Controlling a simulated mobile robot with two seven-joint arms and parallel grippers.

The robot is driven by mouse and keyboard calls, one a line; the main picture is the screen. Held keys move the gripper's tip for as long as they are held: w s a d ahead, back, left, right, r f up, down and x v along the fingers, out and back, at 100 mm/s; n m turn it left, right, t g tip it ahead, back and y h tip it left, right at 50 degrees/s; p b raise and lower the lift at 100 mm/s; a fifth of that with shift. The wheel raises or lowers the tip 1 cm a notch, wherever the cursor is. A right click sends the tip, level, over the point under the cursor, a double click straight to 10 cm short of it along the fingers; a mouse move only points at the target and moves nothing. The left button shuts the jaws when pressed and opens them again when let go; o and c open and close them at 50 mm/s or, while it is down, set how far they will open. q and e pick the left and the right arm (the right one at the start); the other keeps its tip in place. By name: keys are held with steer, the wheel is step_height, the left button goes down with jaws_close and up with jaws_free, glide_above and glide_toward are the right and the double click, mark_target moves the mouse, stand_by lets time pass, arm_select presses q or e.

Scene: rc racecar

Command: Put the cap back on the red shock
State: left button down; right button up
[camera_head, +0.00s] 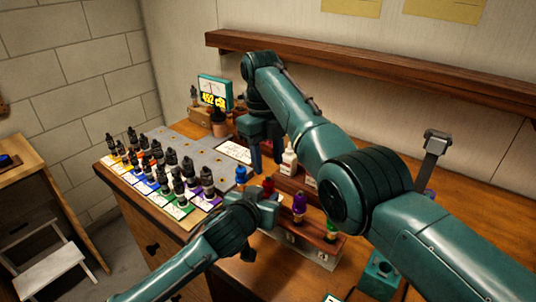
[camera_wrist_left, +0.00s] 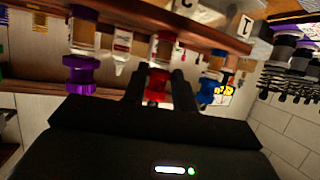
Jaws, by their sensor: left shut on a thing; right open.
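In the head view the red part (camera_head: 267,186) shows beside my left gripper (camera_head: 264,198), partly hidden. My right gripper (camera_head: 265,163) is open and empty, fingers down, behind the rack's left end.
A blue shock (camera_head: 241,173), a purple shock (camera_head: 299,204) and a green shock (camera_head: 331,229) stand in the same rack (camera_head: 318,246). A white bottle (camera_head: 289,160) is behind it.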

steer(key=n, duration=0.1)
steer(key=r+n, duration=0.1)
steer(key=shift+w+d+n, duration=0.15)
steer(key=shift+w+n, duration=0.15)
steer(key=shift+n, duration=0.1)
steer(key=m, duration=1)
steer(key=r+m, duration=0.1)
steer(key=m, duration=0.9)
steer(key=s+r+m+t, duration=0.1)
steer(key=m, duration=1)
steer(key=shift+y, duration=0.4)
